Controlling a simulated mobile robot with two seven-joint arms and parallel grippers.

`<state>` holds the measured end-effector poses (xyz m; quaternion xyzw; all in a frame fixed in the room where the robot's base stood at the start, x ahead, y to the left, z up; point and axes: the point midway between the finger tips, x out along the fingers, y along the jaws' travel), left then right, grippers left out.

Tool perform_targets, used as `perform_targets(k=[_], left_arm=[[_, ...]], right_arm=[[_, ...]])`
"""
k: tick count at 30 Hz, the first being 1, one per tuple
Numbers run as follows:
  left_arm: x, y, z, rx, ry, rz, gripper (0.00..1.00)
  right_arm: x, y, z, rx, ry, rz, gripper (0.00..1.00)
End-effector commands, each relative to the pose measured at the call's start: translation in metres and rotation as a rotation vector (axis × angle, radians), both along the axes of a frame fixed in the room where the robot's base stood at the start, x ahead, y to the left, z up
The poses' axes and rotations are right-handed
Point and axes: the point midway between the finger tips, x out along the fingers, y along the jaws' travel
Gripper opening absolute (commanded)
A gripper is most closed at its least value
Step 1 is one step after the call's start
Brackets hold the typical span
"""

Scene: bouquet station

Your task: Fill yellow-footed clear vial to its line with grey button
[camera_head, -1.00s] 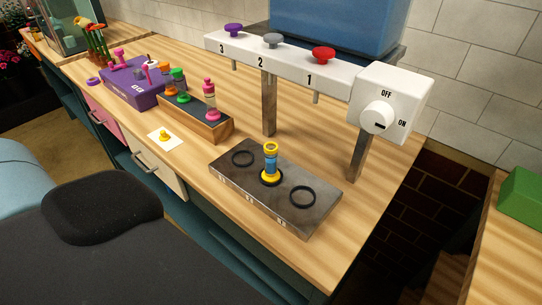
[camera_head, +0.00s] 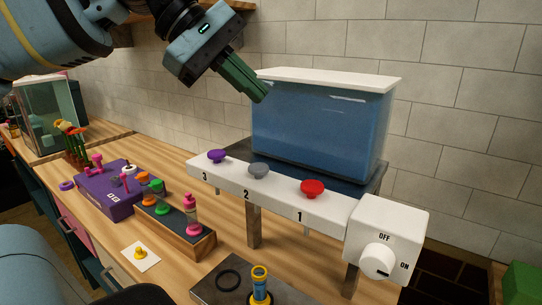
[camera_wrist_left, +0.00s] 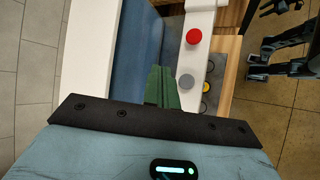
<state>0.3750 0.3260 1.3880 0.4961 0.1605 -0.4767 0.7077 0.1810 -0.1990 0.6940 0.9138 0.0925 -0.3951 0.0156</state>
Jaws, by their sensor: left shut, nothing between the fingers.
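The yellow-footed vial (camera_head: 260,285) stands upright on the metal plate (camera_head: 210,292), at its middle ring. It has yellow ends and a blue middle; its fill line cannot be made out, and its foot is cut off or hard to see. The grey button (camera_head: 259,170) is on the white dispenser bar above label 2, and shows in the left wrist view (camera_wrist_left: 186,81). My left gripper (camera_head: 259,92) is shut and empty, its green fingers high above and behind the grey button, in front of the blue tank. My right gripper is not clearly seen.
The purple button (camera_head: 217,156) and red button (camera_head: 312,188) flank the grey one. The blue tank (camera_head: 320,130) stands behind the bar. An OFF/ON knob (camera_head: 378,262) is at the right end.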

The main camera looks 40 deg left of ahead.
Motion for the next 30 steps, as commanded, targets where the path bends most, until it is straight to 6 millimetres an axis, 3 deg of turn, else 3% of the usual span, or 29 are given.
perform_targets(k=[17,30], left_arm=[[-0.007,0.000,0.000,-0.051,0.048,0.034,0.00],[-0.006,0.000,-0.046,-0.052,0.048,0.032,0.00]], right_arm=[[0.000,-0.004,0.000,-0.009,-0.003,0.007,0.34],[-0.007,-0.002,-0.009,-0.003,0.020,0.000,0.34]])
